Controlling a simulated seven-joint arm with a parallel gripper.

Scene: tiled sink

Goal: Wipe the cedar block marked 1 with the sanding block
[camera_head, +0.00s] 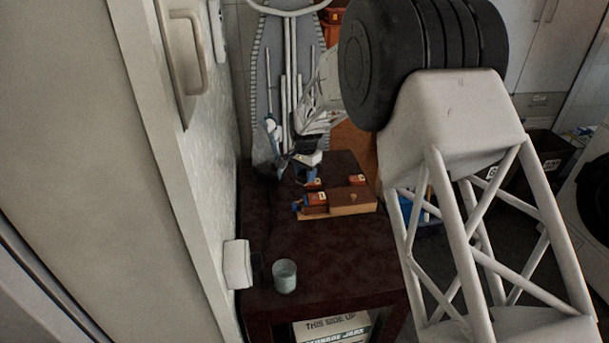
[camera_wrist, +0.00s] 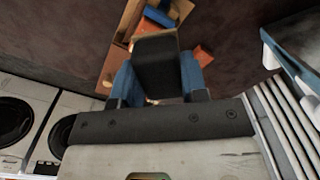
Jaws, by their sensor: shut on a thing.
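My gripper (camera_wrist: 155,85) has blue fingers shut on a dark, blocky piece (camera_wrist: 155,65), which looks like the sanding block. In the head view my gripper (camera_head: 304,172) is over the far part of the dark table. Just nearer stand small orange-brown blocks with pale labels: a front one (camera_head: 316,198), one behind it (camera_head: 313,184) and one at the right (camera_head: 357,179). The labels are too small to read, so I cannot tell which is marked 1. A wooden holder (camera_head: 352,203) is beside the front block. In the wrist view the held piece hides part of the orange blocks (camera_wrist: 202,54).
A blue item (camera_head: 297,206) is beside the front block, and blue also shows on the wooden piece in the wrist view (camera_wrist: 158,17). A glass (camera_head: 284,276) stands near the table's front left. A wall (camera_head: 205,170) borders the left. The table's middle is clear.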

